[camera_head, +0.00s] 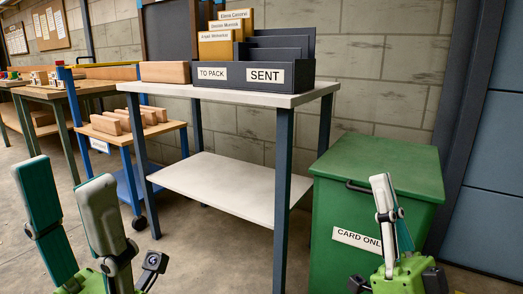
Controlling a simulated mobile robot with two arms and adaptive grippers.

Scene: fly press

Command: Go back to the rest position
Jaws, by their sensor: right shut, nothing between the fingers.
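My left gripper (63,172) is at the lower left, its two fingers pointing up and standing apart with nothing between them. It is open. My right gripper (385,195) is at the lower right, in front of the green bin, with its fingers together and pointing up. It is shut and holds nothing. Both grippers are apart from the table in the picture.
A white-topped table (313,92) with a lower shelf (225,183) stands ahead. It bears a dark sorter (232,86) with several folders and a wooden block (165,72). A green bin (405,170) stands right. A blue trolley (170,125) holds several blocks.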

